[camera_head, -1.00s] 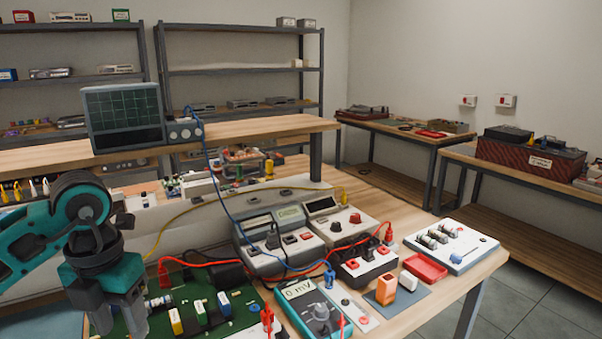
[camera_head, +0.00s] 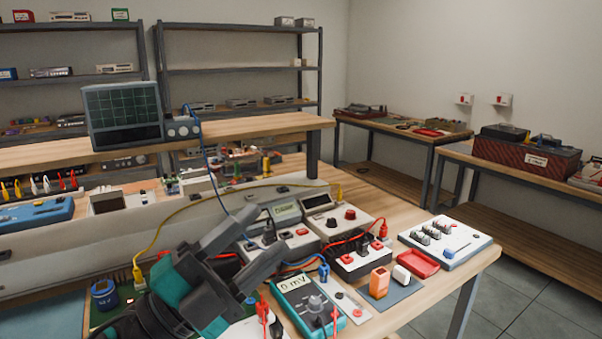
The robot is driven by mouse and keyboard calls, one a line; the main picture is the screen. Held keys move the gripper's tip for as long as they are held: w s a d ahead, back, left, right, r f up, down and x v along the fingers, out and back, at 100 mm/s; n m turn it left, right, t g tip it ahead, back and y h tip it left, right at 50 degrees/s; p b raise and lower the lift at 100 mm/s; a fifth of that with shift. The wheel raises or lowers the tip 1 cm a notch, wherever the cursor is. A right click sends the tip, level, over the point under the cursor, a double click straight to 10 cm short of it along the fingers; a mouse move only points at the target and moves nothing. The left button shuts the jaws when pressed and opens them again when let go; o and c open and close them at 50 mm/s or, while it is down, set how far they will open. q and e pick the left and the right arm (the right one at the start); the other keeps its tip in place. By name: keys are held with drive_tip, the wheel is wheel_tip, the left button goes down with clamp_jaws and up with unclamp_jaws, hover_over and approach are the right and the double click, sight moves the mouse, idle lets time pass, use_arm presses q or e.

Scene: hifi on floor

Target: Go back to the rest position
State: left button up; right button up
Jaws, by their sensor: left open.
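My left gripper (camera_head: 263,236) is the only gripper in view. Its teal and dark grey wrist rises from the bottom left, and its two dark fingers point up and to the right. The fingers stand apart with nothing seen between them. It is in front of the bench instruments and hides part of the green board and some leads. From this view I cannot tell how high it is above the bench. My right gripper is out of view.
A multimeter (camera_head: 309,302) and a grey instrument (camera_head: 343,222) with leads lie right of the gripper. A red tray (camera_head: 418,262) and a white switch panel (camera_head: 446,241) lie farther right. An oscilloscope (camera_head: 124,114) stands on the raised shelf. A yellow lead (camera_head: 200,207) arches behind the gripper.

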use_arm(q)
drive_tip(key=w+a+f+n+t+y, duration=0.2)
drive_tip(key=a+f+n+t+y, duration=0.2)
drive_tip(key=a+f+n+y, duration=1.35)
drive_tip(key=s+f+n+g+y, duration=0.1)
drive_tip(key=s+f+n+g, duration=0.1)
drive_tip(key=s+d+f+n+g+y, duration=0.1)
drive_tip(key=s+f+n+g, duration=0.1)
drive_tip(key=s+f, duration=0.1)
drive_tip(key=s+f+n+g+y, duration=0.1)
drive_tip(key=s+f+n+g, duration=0.1)
drive_tip(key=s+f+g, duration=0.1)
drive_tip(key=shift+d+f, duration=0.15)
drive_tip(key=shift+f, duration=0.1)
drive_tip(key=s+f+g+h, duration=0.1)
drive_tip(key=s+f+g, duration=0.5)
drive_tip(key=s, duration=0.6)
drive_tip(key=w+d+f+t+h, duration=0.2)
drive_tip(key=w+d+f+t, duration=0.2)
drive_tip(key=f, duration=0.5)
drive_tip(key=shift+w+f+t, duration=0.25)
drive_tip(key=shift+w+t, duration=1.05)
drive_tip(key=shift+w, duration=0.45)
idle(1.3)
